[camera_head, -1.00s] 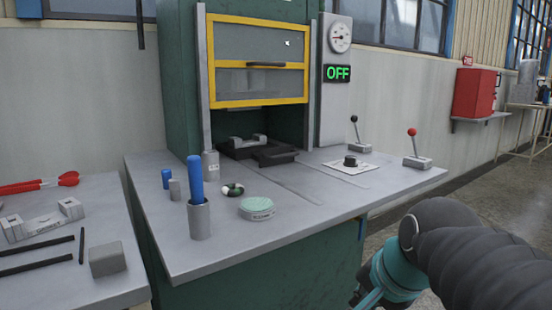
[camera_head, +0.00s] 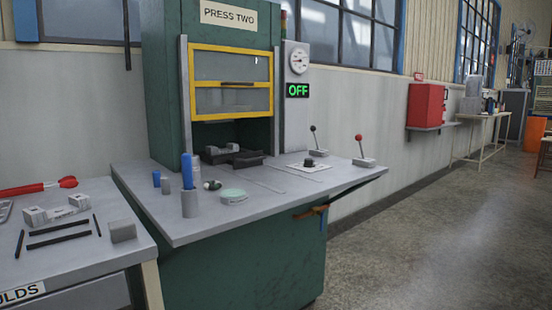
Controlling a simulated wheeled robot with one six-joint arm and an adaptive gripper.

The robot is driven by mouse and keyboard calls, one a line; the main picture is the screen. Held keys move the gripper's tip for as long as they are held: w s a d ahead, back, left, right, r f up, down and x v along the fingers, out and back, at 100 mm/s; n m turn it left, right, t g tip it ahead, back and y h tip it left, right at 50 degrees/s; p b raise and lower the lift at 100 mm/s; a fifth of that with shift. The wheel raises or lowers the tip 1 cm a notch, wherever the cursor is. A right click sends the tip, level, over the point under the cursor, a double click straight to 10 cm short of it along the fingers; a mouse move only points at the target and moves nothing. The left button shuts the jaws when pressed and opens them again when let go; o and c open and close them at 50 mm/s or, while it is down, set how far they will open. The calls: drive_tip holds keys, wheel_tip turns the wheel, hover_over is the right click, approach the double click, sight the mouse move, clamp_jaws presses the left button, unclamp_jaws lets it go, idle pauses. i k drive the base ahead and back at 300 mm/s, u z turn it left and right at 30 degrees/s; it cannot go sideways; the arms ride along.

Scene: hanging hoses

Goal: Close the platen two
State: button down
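The press labelled PRESS TWO (camera_head: 229,15) stands left of centre. Its yellow-framed guard (camera_head: 231,114) is raised, leaving a dark opening below it. In the opening, a grey mould piece (camera_head: 222,149) sits on a black tray or lower platen; the upper platen is hidden or too dark to tell. On the right of the press bench stand a black-knobbed lever (camera_head: 314,138) and a red-knobbed lever (camera_head: 359,147), both roughly upright. A black knob (camera_head: 309,162) sits on a white plate beside them. The green sign (camera_head: 298,90) reads OFF. My gripper is not in view.
The bench top (camera_head: 160,212) holds a grey cup with a blue-handled tool (camera_head: 188,190) and a pale green tin (camera_head: 234,196). An orange and blue item (camera_head: 318,211) is at its front edge. A second table (camera_head: 80,252) stands left. Floor at right is clear.

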sight(240, 160)
drive_tip(key=z, duration=0.8)
drive_tip(key=i, duration=0.9)
drive_tip(key=u, duration=2.15)
